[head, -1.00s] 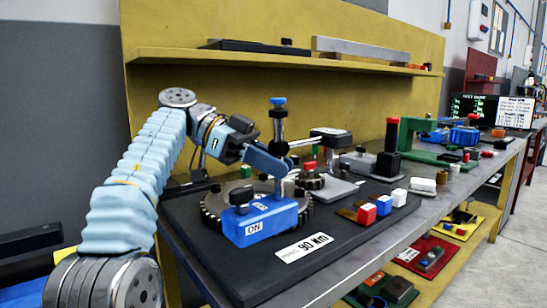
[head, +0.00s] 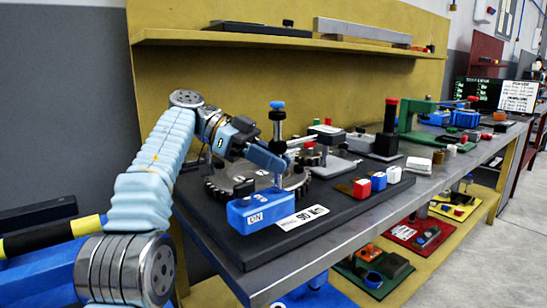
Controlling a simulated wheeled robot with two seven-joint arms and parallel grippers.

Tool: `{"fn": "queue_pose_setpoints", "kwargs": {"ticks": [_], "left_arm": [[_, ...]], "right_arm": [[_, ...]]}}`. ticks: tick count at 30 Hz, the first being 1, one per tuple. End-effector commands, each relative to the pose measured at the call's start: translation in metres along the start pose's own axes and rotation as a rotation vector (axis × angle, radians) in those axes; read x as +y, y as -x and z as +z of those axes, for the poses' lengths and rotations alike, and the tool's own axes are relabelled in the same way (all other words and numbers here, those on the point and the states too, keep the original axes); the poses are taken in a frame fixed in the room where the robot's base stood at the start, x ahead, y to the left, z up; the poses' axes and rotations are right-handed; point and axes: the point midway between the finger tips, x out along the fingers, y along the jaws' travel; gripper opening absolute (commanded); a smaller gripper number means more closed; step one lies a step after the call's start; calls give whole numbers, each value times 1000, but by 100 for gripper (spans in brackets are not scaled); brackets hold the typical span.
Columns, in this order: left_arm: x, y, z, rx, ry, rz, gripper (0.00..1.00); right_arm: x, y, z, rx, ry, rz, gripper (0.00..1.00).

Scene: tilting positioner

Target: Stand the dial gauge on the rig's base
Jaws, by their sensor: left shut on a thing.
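The dial gauge stand has a blue block base (head: 262,210) marked ON, a black knob, and an upright post with a blue top knob (head: 277,104). My left gripper (head: 273,160) is shut on the post, reaching in from the left. A thin rod runs right from the post; I cannot make out the dial face. The rig's base appears to be the dark flat plate (head: 345,212) with a white 90 Nm label. The blue block stands at or just above its front left part; I cannot tell whether they touch. My right gripper is not in view.
A large toothed wheel (head: 222,182) lies right behind the blue block. A green press (head: 412,118) stands further right. A yellow shelf (head: 170,37) runs above.

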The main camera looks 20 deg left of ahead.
Motion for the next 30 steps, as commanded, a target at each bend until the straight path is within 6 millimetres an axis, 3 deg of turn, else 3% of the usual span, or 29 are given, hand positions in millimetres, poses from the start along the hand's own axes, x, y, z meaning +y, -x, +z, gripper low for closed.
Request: {"fn": "queue_pose_setpoints", "kwargs": {"ticks": [30], "left_arm": [[2, 8, 2, 3, -2, -3, 0]], "right_arm": [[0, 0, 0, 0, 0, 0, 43]]}}
